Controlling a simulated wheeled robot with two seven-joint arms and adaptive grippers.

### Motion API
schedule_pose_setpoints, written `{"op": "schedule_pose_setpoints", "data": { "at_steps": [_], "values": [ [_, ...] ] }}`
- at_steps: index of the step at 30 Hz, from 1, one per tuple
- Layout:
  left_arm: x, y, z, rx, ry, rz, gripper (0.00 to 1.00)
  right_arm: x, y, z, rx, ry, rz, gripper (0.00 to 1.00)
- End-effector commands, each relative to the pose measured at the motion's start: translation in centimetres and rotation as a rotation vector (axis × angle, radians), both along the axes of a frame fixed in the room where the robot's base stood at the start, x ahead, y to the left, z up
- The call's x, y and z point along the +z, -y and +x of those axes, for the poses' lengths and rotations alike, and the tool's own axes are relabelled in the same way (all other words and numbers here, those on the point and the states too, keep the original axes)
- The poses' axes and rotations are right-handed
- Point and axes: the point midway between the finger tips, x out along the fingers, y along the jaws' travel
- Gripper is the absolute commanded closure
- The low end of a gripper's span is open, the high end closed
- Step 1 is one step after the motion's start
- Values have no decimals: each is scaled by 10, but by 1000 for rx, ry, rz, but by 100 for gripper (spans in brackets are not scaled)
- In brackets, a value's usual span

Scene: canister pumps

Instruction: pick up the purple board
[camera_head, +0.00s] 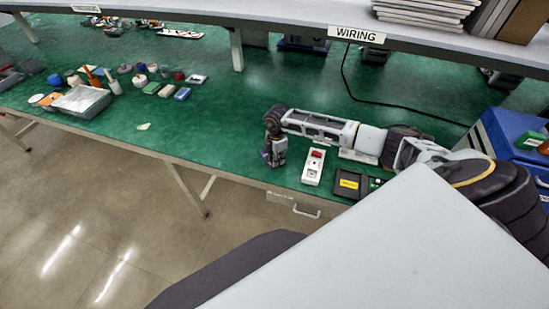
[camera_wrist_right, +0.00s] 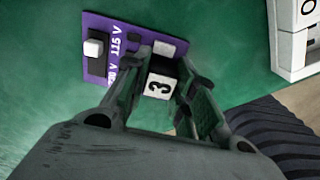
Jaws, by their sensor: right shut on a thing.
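The purple board (camera_wrist_right: 110,62) shows in the right wrist view, above the green table surface. It carries a white and black switch (camera_wrist_right: 95,52), white "115 V" lettering and a block (camera_wrist_right: 160,85) marked "3". My right gripper (camera_wrist_right: 168,72) has its two fingers on either side of this block and is shut on it. In the head view my right gripper (camera_head: 274,156) points down near the front edge of the table, and it hides most of the board. My left gripper is not in view.
A white device with a red switch (camera_head: 314,167) stands close right of my gripper. A black box with a yellow label (camera_head: 349,183) is beside it. Trays and small containers (camera_head: 82,101) stand at the left. A blue bin (camera_head: 512,135) is at the right. The green table's middle (camera_head: 240,110) is clear.

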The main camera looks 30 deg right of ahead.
Motion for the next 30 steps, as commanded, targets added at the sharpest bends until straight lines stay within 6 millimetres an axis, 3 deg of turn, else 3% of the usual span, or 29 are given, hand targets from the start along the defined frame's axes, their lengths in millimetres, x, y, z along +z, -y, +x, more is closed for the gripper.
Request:
{"op": "schedule_pose_setpoints", "data": {
  "at_steps": [11,30],
  "values": [
    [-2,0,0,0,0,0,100,14,0,1,-1,3,1,98],
    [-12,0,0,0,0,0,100,94,0,1,1,2,0,98]
  ]
}}
